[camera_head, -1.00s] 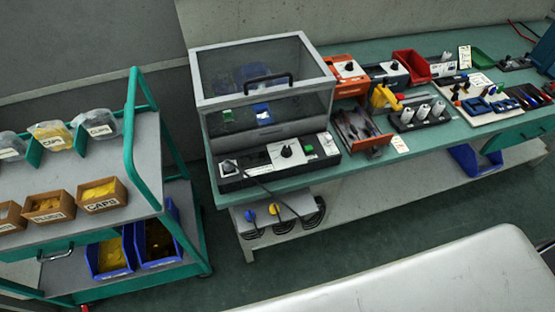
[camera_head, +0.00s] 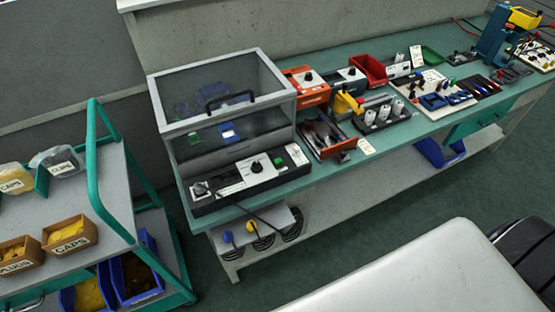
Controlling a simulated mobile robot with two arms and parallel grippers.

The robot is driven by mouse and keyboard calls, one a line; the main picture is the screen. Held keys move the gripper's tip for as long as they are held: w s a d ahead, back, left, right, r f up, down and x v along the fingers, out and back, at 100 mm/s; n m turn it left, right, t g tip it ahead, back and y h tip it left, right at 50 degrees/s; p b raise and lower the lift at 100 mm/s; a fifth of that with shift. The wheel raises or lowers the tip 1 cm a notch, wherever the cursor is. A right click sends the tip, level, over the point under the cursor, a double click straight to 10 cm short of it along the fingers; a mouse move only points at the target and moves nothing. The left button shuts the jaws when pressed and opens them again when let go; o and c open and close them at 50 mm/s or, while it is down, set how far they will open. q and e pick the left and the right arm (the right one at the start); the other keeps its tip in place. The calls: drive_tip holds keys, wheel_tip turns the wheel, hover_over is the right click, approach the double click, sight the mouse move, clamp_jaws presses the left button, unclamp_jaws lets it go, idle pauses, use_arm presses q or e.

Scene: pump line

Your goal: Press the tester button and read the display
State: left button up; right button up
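A box with a clear lid and a black handle (camera_head: 230,99) stands at the left end of the green bench. On its front is a long black-and-white control panel (camera_head: 232,185) with a black knob (camera_head: 256,167), a small green button (camera_head: 278,162) and a pale label at the right end. I cannot tell whether this is the tester, and I make out no readable display on it. Orange (camera_head: 307,87) and dark (camera_head: 346,83) units with knobs stand farther right. Neither of my grippers is in view.
The green bench (camera_head: 420,125) runs to the right with a red bin (camera_head: 368,70), an open tool tray (camera_head: 325,138), white cylinders on a black base, and tool boards. A trolley (camera_head: 112,190) with labelled boxes stands at left. A pale rounded surface (camera_head: 420,280) fills the foreground.

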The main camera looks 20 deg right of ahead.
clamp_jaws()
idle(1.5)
